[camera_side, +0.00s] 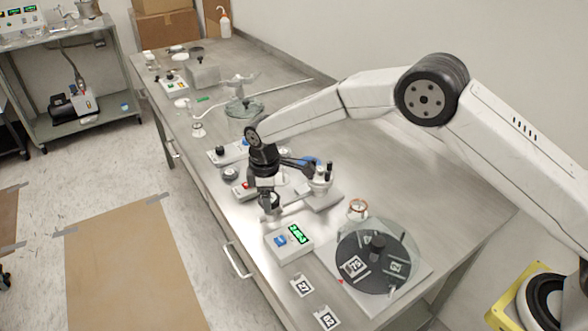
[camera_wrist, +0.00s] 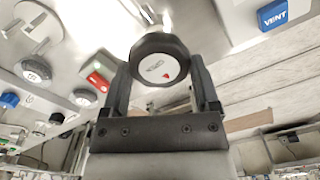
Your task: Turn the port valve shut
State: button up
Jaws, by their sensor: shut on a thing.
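The port valve shows in the wrist view as a round black knob (camera_wrist: 160,66) with a pale face, small lettering and a red triangle mark. My gripper (camera_wrist: 161,84) has one finger on each side of the knob and is shut on it. The fingers hide parts of the knob's sides. In the side view my gripper (camera_side: 268,201) points down at the front part of the bench, left of the pump-like stand, and mostly hides the knob there. The red triangle lies low and right of centre on the knob's face.
A white box with a green display (camera_side: 290,242) stands close in front of my gripper. Its blue VENT button (camera_wrist: 284,13) shows in the wrist view. A dark-lidded round chamber (camera_side: 377,257) stands at right. A red-switch unit (camera_side: 245,189) sits left of my gripper.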

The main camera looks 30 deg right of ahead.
jog(key=m, duration=0.4)
jog(key=shift+w+d+m, duration=0.1)
jog(key=shift+m, duration=0.2)
jog(key=m, duration=0.4)
jog(key=shift+m, duration=0.3)
jog(key=m, duration=0.4)
jog(key=shift+d+m, duration=0.15)
jog(key=shift+m, duration=0.15)
jog(key=m, duration=0.5)
jog(key=shift+d, duration=0.1)
jog(key=o, duration=1.1)
jog(key=shift+r, duration=0.1)
jog(key=shift+r, duration=3.85)
